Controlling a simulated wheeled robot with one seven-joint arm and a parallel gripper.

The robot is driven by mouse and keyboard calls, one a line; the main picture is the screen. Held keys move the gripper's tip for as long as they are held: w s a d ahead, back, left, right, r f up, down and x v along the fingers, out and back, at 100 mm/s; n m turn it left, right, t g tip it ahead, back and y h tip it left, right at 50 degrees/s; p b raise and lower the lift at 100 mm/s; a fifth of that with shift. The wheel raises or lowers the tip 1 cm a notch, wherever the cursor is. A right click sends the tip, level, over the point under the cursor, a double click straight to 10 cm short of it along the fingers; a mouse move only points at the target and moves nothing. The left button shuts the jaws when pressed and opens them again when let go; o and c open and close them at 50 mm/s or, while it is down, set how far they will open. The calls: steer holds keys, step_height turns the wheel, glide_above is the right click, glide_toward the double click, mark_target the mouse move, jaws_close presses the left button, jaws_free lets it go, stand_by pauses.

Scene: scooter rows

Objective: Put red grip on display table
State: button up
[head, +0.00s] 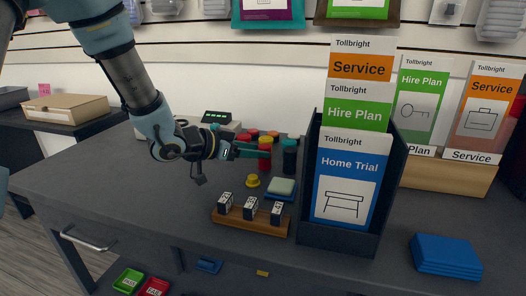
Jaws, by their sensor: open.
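A red upright grip (265,145) with a dark band stands on the dark table (120,180), near its middle. A dark grip with a teal top (290,158) stands just right of it. My gripper (247,150) is open, with its teal fingers pointing right at the red grip. The fingertips reach close to the red grip's left side; I cannot tell whether they are around it or only beside it. Low red and orange pieces (253,132) lie behind it, partly hidden. Which surface is called the display table is not marked.
A tall dark leaflet holder (318,236) stands right of the grips. Blue sheets (445,256) lie right. The table's left part is clear.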

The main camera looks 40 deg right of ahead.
steer(key=p+v, duration=0.1)
steer(key=v, duration=0.7)
steer(key=shift+a+r, duration=0.1)
steer(key=shift+a, duration=0.2)
